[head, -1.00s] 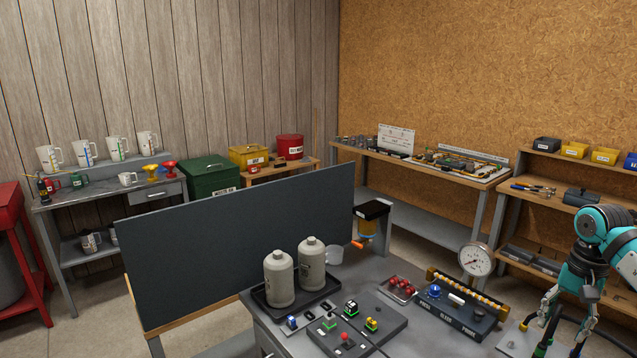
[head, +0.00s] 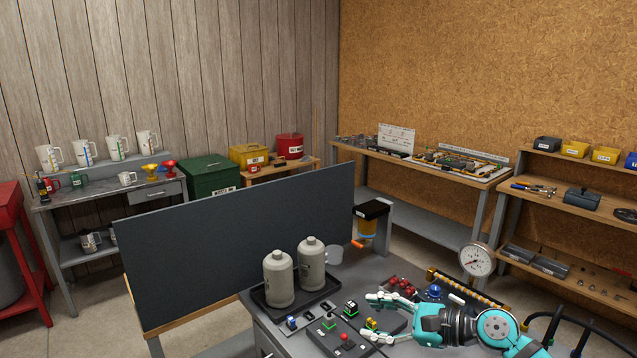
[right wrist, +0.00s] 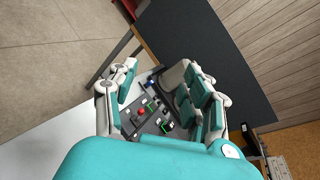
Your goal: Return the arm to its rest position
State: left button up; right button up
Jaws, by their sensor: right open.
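My right gripper (head: 377,318) is teal and white. In the head view it reaches in from the right above the front workbench, its fingers pointing left over the switch panel. It is open, and nothing shows between its fingers. The right wrist view shows the spread fingers (right wrist: 158,105) with the panel and its small switches beyond them. The forearm covers much of the dark gauge block on the bench. Whether the fingers touch the panel cannot be told. My left gripper does not show.
Two grey bottles (head: 279,279) stand in a black tray (head: 312,302) left of the gripper. A round pressure gauge (head: 477,260) stands behind my forearm. A dark upright board (head: 230,250) stands behind the bench at left. Black hoses (head: 550,325) rise at the right edge.

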notch_tip(320, 180, up, 5)
jog(key=s+m+t+h, duration=0.1)
jog(key=s+m+t, duration=0.1)
jog(key=m+t, duration=1.2)
jog(key=s+d+f+m+g+h, duration=0.4)
jog(key=f+m+h, duration=0.3)
jog(key=m, duration=0.7)
jog(key=s+d+f+m+g+h, duration=0.2)
jog(key=s+d+f+m+h, duration=0.3)
jog(key=m, duration=0.9)
jog(key=s+f+m+g, duration=0.5)
jog(key=s+f+g, duration=0.15)
jog(key=s, duration=0.55)
jog(key=s+f+m+g, duration=0.5)
jog(key=s+f+m, duration=0.15)
jog(key=s, duration=0.55)
notch_tip(320, 180, down, 33)
jog(key=s+n+g+b, duration=0.1)
jog(key=g+b, duration=0.1)
jog(key=b, duration=0.4)
jog(key=s+d+f+b, duration=0.3)
jog(key=s+f+b, duration=0.1)
jog(key=s+f, duration=1.2)
notch_tip(320, 180, down, 4)
jog(key=shift+s+r+g, duration=0.2)
jog(key=shift+s+g, duration=0.05)
jog(key=shift+g, duration=0.1)
